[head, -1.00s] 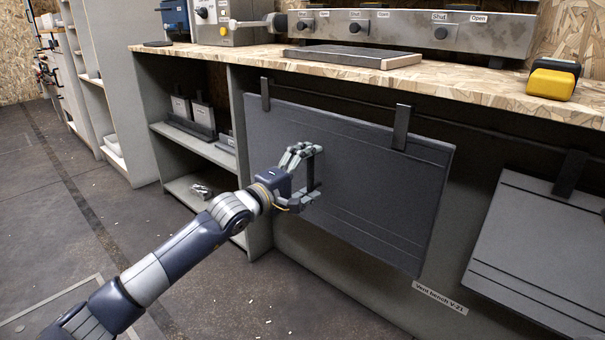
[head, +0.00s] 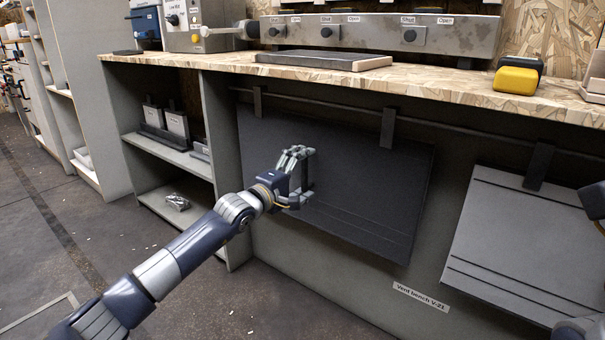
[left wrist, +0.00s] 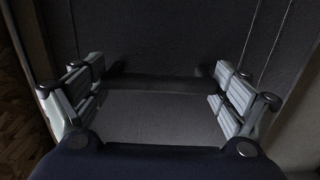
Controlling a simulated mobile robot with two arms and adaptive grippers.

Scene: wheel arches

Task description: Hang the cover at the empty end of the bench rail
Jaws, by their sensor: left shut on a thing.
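The dark grey cover (head: 345,165) hangs upright below the bench top, with its two hooks (head: 388,127) at the rail (head: 440,132). I cannot tell whether the hooks bear on the rail. My left gripper (head: 303,175) is in front of the cover's left half, shut on its handle. In the left wrist view, the fingers (left wrist: 160,92) are on both sides of the dark handle bar (left wrist: 155,82), close to the cover's face (left wrist: 160,35). My right gripper is not seen; only parts of my right arm show at the right edge.
A second, lighter grey cover (head: 520,240) hangs to the right, with a gap between the two. The bench top (head: 430,85) overhangs the rail. Open shelves (head: 165,150) stand to the left. A yellow and black box (head: 517,77) sits on the bench.

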